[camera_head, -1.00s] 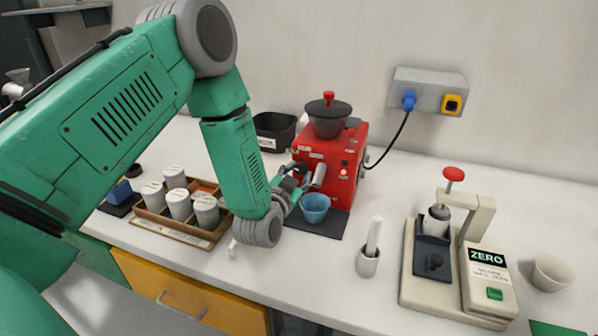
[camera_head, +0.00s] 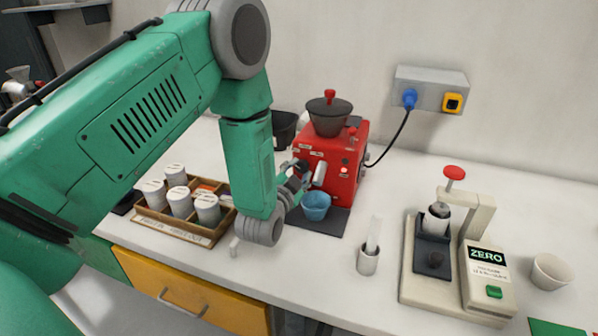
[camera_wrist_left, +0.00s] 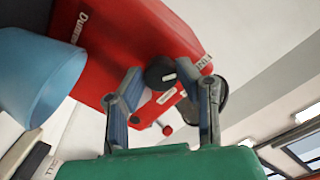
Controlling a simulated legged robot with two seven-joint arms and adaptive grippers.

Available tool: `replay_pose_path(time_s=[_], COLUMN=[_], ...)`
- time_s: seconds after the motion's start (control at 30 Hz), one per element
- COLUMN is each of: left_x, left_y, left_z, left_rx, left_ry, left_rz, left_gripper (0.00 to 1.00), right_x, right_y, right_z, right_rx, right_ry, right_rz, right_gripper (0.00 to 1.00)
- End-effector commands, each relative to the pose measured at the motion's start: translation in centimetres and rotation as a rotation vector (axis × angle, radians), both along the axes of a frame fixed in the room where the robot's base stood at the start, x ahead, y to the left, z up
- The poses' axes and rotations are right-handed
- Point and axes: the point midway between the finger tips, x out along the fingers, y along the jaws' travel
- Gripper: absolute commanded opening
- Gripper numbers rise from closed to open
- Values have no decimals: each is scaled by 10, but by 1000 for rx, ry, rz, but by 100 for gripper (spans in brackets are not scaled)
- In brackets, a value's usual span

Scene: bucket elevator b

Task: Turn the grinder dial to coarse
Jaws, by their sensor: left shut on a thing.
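The red grinder (camera_head: 345,160) stands on a dark mat at the back of the counter, with a dark hopper (camera_head: 328,117) on top. In the left wrist view its round black dial (camera_wrist_left: 160,73), with a white mark, sits on the red face (camera_wrist_left: 150,30) between my fingers. A label starting with "FIN" is near the right fingertip. My left gripper (camera_head: 298,178) is at the grinder's left front and is shut on the dial; it also shows in the left wrist view (camera_wrist_left: 161,82). In the head view the dial is hidden. My right gripper is not in view.
A blue cup (camera_head: 316,206) stands on the mat just below the gripper. A wooden tray (camera_head: 190,230) of white canisters is to the left. A mortar (camera_head: 367,262) and a press device (camera_head: 455,255) stand to the right. A cable runs to the wall socket (camera_head: 428,91).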

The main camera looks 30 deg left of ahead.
Motion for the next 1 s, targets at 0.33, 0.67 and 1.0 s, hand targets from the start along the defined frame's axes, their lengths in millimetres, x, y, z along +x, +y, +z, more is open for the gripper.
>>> replay_pose_path(time_s=[0.33, 0.67, 1.0], left_x=[1, -4, -51], left_y=[-2, -4, -13], left_z=[1, -1, 2], left_rx=[-1, -2, -1], left_ry=[-4, 1, 0], left_rz=[-3, -5, -4], left_gripper=[49, 49, 49], right_x=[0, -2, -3], right_y=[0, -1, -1], right_z=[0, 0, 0], right_rx=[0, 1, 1], right_ry=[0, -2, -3], right_rz=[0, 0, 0], right_gripper=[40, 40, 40])
